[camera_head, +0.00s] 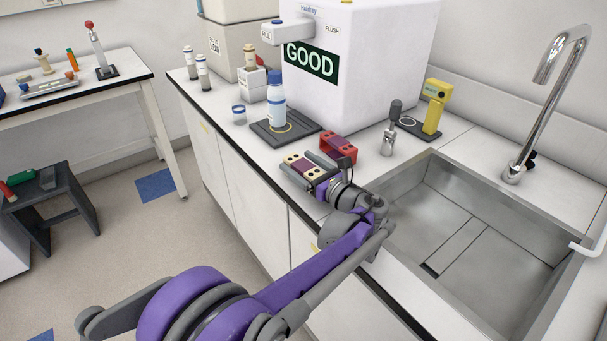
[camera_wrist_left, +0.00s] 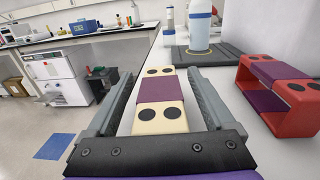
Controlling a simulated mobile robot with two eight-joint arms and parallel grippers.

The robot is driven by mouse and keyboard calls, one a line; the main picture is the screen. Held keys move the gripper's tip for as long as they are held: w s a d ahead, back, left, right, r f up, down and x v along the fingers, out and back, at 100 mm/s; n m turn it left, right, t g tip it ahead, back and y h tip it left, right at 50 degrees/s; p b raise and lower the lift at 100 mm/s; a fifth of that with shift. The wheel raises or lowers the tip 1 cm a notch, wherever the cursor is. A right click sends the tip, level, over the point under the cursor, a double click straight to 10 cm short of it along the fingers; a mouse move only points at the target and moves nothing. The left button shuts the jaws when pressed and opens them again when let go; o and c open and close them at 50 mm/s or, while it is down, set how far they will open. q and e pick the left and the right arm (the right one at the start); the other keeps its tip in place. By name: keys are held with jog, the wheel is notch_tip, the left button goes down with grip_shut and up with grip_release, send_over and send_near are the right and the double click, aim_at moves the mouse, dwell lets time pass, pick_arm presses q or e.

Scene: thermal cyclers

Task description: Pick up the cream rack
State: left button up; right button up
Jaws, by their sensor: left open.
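The cream rack (camera_head: 301,166) is a small cream block with dark round spots and a purple band across its middle. It sits on the white counter near its front edge. My left gripper (camera_head: 296,172) is around it, with one finger on each side. In the left wrist view the cream rack (camera_wrist_left: 160,100) lies between the two grey fingers of my left gripper (camera_wrist_left: 160,95), with a gap showing on each side. The jaws are open. The rack's underside and near end are hidden. My right gripper is not in view.
A red rack (camera_head: 338,149) with a purple band stands just right of the cream one. A blue-capped bottle (camera_head: 277,105) stands on a dark pad (camera_head: 262,137) behind. A sink (camera_head: 480,225) lies to the right. The counter's front edge is close on the left.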

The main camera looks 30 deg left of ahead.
aim_at(299, 162)
pick_arm(q)
jog(key=shift+w+a, duration=0.2)
jog(key=shift+a, duration=0.3)
grip_shut()
jog(key=shift+r, duration=0.15)
notch_tip(299, 162, up, 10)
jog(key=shift+f+p, duration=0.1)
jog(key=shift+p, duration=1.05)
